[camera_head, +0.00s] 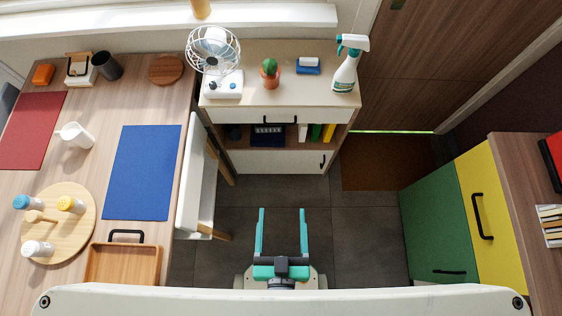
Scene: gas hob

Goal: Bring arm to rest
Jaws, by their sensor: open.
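My gripper (282,232) is at the bottom middle of the head view, above the dark tiled floor. Its two teal fingers are spread wide apart and point away from me. Nothing is between them. It is apart from the furniture around it. My arm behind the gripper is mostly hidden by the pale part of my own body along the bottom edge.
A table (112,85) with a blue mat (141,172) and wooden tray (122,263) stands left, a white chair (191,185) beside it. A cabinet (280,162) with a fan (214,50) stands ahead. A green-and-yellow cabinet (440,222) stands right. The middle floor (365,235) is clear.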

